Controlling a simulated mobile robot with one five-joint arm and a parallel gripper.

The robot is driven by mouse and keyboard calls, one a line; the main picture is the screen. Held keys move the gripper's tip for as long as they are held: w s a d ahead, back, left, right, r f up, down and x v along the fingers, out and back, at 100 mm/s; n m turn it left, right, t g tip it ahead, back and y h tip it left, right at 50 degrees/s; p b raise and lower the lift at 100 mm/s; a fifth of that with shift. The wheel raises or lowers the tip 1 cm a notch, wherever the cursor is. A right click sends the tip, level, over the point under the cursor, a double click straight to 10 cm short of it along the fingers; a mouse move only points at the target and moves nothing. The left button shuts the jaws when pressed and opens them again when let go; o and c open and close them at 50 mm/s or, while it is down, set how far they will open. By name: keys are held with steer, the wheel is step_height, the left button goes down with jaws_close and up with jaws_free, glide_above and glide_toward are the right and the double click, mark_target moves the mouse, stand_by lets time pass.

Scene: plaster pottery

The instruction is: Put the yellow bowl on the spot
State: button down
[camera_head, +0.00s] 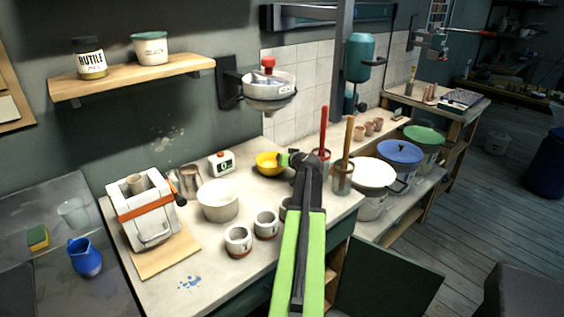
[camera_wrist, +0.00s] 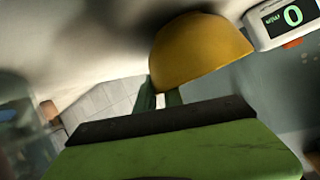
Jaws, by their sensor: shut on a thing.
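The yellow bowl (camera_head: 268,165) is at the back of the light worktop, right of a small white scale with a green display. My gripper (camera_head: 284,160) is shut on the bowl's right edge. In the wrist view the bowl (camera_wrist: 200,52) fills the upper middle, with the dark green fingers (camera_wrist: 160,98) at its rim. I cannot tell whether the bowl touches the worktop. Blue splatter (camera_head: 190,282) marks the front left of the worktop (camera_head: 225,262); I cannot tell whether it is the spot.
The scale (camera_head: 221,164) stands close left of the bowl. A white bowl (camera_head: 218,200) and small cups (camera_head: 238,240) stand in front. A white machine (camera_head: 145,212) on a board is at left. Tool pots (camera_head: 342,178) stand at right. A hopper (camera_head: 268,88) hangs above.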

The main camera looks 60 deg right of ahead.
steer(key=c, duration=1.5)
jaws_free()
steer(key=shift+f, duration=0.1)
steer(key=shift+o, duration=0.2)
steer(key=shift+r, duration=0.3)
steer(key=p+v, duration=0.5)
steer(key=v, duration=0.7)
steer(key=shift+f, duration=0.2)
steer(key=shift+r, duration=0.1)
